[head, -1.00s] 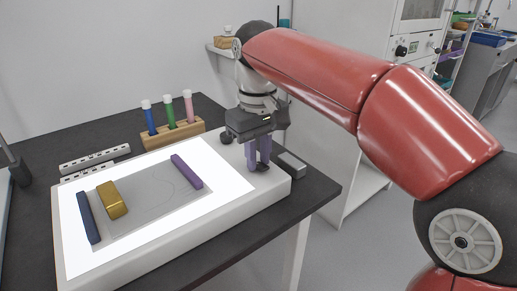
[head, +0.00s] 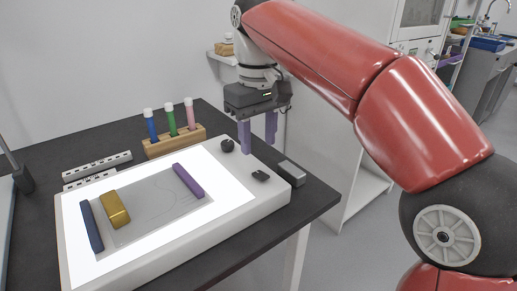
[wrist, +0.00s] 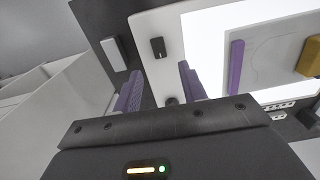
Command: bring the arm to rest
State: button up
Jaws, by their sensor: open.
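My gripper (head: 258,136) hangs open and empty above the right end of the white light panel (head: 240,205), its two purple fingers apart. In the wrist view my gripper (wrist: 160,88) also shows nothing between its fingers. On the panel's lit area lie a purple bar (head: 188,181) at the right, a gold block (head: 115,209) and a dark blue bar (head: 91,226) at the left. The purple bar (wrist: 236,66) and the gold block (wrist: 310,57) also show in the wrist view.
A black knob (head: 227,146) and a small black piece (head: 261,176) sit on the panel's right end. A grey box (head: 291,170) lies beside it. A wooden rack (head: 175,141) with several coloured tubes and white slotted strips (head: 97,164) stand behind. The table's right edge is near.

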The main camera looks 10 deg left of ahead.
jog(key=shift+r, duration=0.65)
jog(key=shift+d, duration=0.1)
jog(key=shift+s+d+f, duration=0.1)
jog(key=shift+s+d, duration=0.1)
jog(key=shift+d, duration=0.1)
jog(key=s+d+f+m+t, duration=0.2)
jog(key=s+d+f+m, duration=0.3)
jog(key=d, duration=0.8)
jog(key=s+d+f+m+t, duration=0.3)
jog(key=s+d+f+m, duration=0.2)
jog(key=s+d+f, duration=0.4)
jog(key=d+f, duration=0.3)
jog(key=shift+s+d+t, duration=0.3)
jog(key=shift+s+d, duration=0.1)
jog(key=shift+c, duration=0.4)
jog(key=shift+a, duration=0.15)
jog(key=shift+c, duration=0.2)
